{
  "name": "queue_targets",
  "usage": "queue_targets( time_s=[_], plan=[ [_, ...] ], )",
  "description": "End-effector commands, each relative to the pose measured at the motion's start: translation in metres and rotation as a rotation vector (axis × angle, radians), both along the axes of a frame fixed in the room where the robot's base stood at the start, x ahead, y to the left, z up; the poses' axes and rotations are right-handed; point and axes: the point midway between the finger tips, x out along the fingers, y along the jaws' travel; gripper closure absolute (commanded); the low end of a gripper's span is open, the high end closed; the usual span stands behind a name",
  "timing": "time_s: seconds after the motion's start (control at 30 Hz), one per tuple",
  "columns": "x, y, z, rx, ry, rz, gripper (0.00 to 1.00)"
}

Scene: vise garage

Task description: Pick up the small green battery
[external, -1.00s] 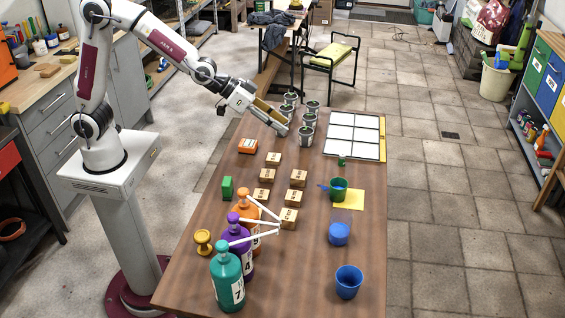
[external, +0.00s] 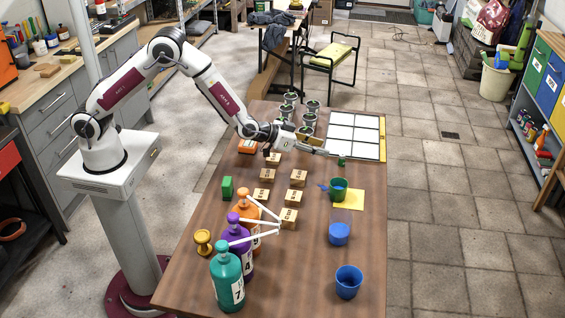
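A small green object (external: 341,161), which looks like the small green battery, stands on the wooden table just below the near edge of the white-panelled board. It is only a few pixels large, so its details cannot be made out. My gripper (external: 322,151) is low over the table, to the left of the green object and slightly above it in the picture. Its fingers point right toward the object, with a small gap seeming to lie between them. The fingers show nearly edge-on, so their opening cannot be read.
Several dark cans (external: 309,118) stand behind my gripper. The white-panelled board (external: 353,136) lies beyond the green object. A green cup (external: 338,190) stands nearer the camera, on a yellow sheet (external: 354,200). Several cardboard boxes (external: 298,178) are below my arm. A green block (external: 227,187) is at left.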

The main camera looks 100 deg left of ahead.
Motion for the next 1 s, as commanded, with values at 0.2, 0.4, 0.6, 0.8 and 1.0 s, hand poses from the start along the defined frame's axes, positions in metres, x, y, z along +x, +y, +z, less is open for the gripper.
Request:
queue_targets(
  time_s=[0.2,0.4,0.6,0.8,1.0],
  plan=[
    [0.005,0.022,-0.037,0.040,-0.021,0.050,0.63],
    [0.006,0.031,-0.051,0.058,-0.034,0.073,0.63],
    [0.006,0.032,-0.052,0.061,-0.036,0.076,0.63],
    [0.006,0.032,-0.052,0.060,-0.035,0.075,0.63],
    [0.012,0.035,-0.055,0.060,-0.035,0.076,0.63]
  ],
)
